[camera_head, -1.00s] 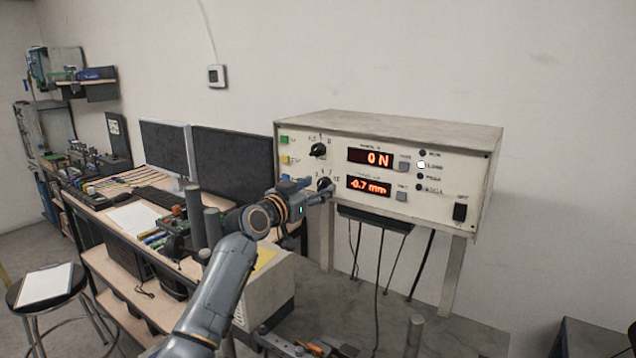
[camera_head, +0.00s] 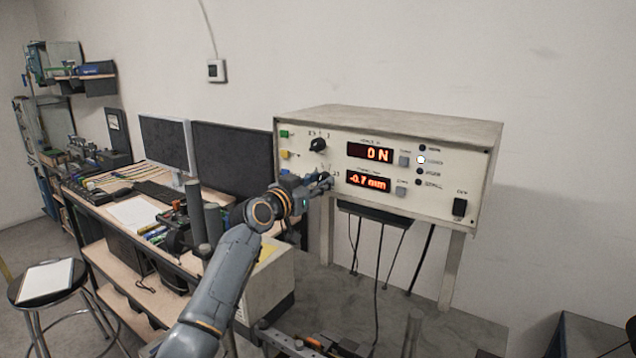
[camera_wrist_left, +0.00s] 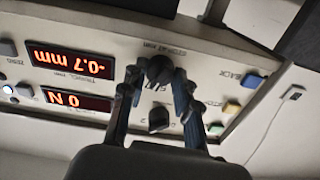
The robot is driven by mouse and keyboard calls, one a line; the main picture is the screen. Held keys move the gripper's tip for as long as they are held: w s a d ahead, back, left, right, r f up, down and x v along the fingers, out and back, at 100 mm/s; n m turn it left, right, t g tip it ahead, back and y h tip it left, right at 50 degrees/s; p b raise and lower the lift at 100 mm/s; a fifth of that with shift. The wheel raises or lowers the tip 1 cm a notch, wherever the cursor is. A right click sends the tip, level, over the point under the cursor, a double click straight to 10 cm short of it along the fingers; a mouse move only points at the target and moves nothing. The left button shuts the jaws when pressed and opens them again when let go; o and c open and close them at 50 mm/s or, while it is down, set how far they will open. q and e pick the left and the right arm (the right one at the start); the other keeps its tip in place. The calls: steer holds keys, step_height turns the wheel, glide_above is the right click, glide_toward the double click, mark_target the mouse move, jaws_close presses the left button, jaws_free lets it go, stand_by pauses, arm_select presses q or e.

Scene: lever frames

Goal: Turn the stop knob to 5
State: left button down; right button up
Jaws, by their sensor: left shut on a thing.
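The stop knob (camera_wrist_left: 159,69) is the black round knob under the upside-down stop label in the left wrist view. My left gripper (camera_head: 325,181) is at the lower knob of the control box (camera_head: 390,118) in the head view and mostly hides it there. In the left wrist view its two fingers are shut on the stop knob, one on each side. The knob's pointer and the number it points to are too hidden to read. My right gripper is not in view.
A second black knob (camera_head: 318,145) sits above the stop knob. The displays read 0 N (camera_head: 369,153) and -0.7 mm (camera_head: 368,182). Green and yellow buttons are left of the knobs. Monitors (camera_head: 235,158) stand behind my arm. Cables hang below the box.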

arm_select(q)
steer(key=shift+n, duration=1.8)
steer(key=n, duration=0.3)
steer(key=shift+n+p, duration=0.3)
steer(key=shift+p, duration=0.05)
steer(key=shift+n, duration=0.3)
steer(key=c, duration=1)
jaws_free()
